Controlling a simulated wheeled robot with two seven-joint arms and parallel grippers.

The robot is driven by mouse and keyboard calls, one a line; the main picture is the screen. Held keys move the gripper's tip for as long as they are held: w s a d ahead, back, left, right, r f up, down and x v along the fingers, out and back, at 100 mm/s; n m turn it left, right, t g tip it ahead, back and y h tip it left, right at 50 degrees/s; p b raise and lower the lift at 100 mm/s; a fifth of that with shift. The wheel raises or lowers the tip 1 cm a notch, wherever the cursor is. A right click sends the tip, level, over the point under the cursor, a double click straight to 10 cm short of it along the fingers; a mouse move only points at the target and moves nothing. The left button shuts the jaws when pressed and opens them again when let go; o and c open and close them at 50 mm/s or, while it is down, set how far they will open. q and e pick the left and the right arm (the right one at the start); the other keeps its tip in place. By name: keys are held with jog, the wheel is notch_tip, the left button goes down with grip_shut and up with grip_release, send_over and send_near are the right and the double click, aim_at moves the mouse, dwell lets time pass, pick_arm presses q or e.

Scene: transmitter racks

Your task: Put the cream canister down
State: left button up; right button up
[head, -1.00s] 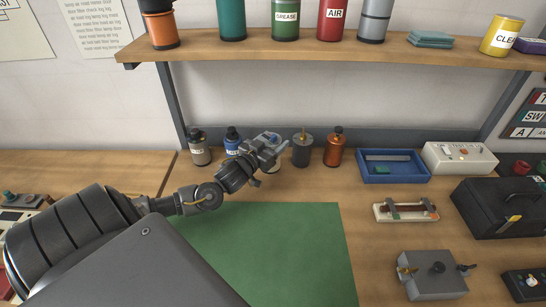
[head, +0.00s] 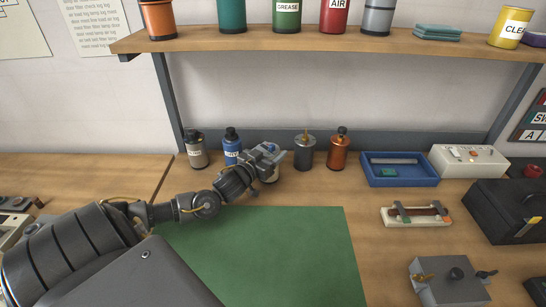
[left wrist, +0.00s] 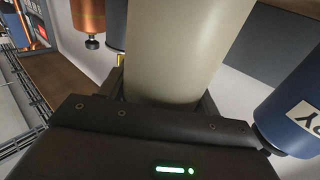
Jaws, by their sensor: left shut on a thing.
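The cream canister (left wrist: 185,50) fills the upper middle of the left wrist view, between my left gripper's fingers. In the head view only a small pale part of the canister (head: 273,174) shows below and behind the gripper. My left gripper (head: 272,156) is shut on it at the back of the bench, between the blue bottle and the dark grey canister. The canister looks about upright, and its base is close to the bench top; I cannot tell whether it touches. My right gripper is not in view.
A grey bottle (head: 196,151) and a blue bottle (head: 232,150) stand left of the gripper. A dark grey canister (head: 304,154) and a copper bottle (head: 338,153) stand close on its right. A blue tray (head: 400,182) lies farther right. The green mat (head: 265,255) in front is bare.

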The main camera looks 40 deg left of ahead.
pick_arm(q)
jog(key=shift+r, duration=0.1)
jog(key=o, duration=1.2)
jog(key=shift+f, duration=0.2)
jog(key=shift+r, duration=0.1)
jog(key=s, duration=0.4)
jog(key=s+b, duration=0.1)
jog(key=s, duration=0.3)
jog(key=s+b, duration=0.1)
jog(key=s, duration=0.3)
jog(key=shift+d, duration=0.4)
